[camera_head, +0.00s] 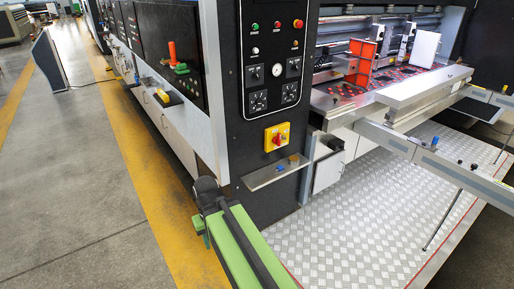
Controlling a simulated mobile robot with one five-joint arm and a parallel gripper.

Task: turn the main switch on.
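The main switch (277,138) is a red rotary knob on a square yellow plate. It is low on the black control panel of the machine's upright column. The picture is too small to tell the knob's position. My green arm reaches in from the bottom edge. Its dark end with my gripper (207,196) is below and left of the switch, in front of the column's lower left side. It appears apart from the switch. The fingers cannot be made out, and nothing held can be seen.
A small metal shelf (277,172) juts out just below the switch. Buttons, a round gauge (277,70) and dark dials sit above it. A checker-plate platform (385,210) lies to the right, with metal rails above it. Grey floor (90,200) is open on the left.

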